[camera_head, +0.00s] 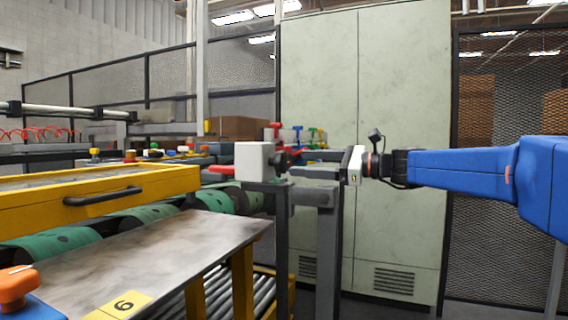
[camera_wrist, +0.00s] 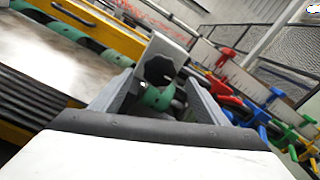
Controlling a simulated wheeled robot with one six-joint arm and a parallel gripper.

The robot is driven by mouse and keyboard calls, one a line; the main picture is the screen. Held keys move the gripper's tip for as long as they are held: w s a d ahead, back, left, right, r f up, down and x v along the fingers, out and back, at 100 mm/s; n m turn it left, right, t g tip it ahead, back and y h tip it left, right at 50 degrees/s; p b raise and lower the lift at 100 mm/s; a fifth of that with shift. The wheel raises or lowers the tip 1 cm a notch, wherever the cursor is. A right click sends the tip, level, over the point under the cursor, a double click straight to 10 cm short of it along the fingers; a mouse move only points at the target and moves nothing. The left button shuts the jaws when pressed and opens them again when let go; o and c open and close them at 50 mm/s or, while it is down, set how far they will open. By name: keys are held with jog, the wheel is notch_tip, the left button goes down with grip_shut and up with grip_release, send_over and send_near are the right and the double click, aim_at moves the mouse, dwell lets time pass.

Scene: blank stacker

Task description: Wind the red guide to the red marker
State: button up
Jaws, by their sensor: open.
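My gripper (camera_head: 298,162) reaches left from the blue arm, with its jaws open. A grey-white block (camera_head: 254,161) on a dark post stands just left of the fingertips, with a dark knob on its near side. In the wrist view, the block's dark many-sided knob (camera_wrist: 159,70) shows between the open fingers (camera_wrist: 160,98); I cannot tell whether they touch it. A flat red piece (camera_head: 221,170) sticks out left of the block. Red handles (camera_head: 276,132) show behind the block. I cannot tell which red part is the guide or the marker.
A yellow-framed tray (camera_head: 150,182) with a black handle lies over green rollers (camera_head: 150,213) at left. A metal plate (camera_head: 175,250) with a yellow label is in front. Blue, green and yellow handles (camera_wrist: 262,115) stand at right in the wrist view. A tall pale cabinet (camera_head: 400,90) stands behind.

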aim_at(286, 162)
jog(key=x, duration=0.7)
jog(key=shift+f, duration=0.1)
jog(key=c, duration=1)
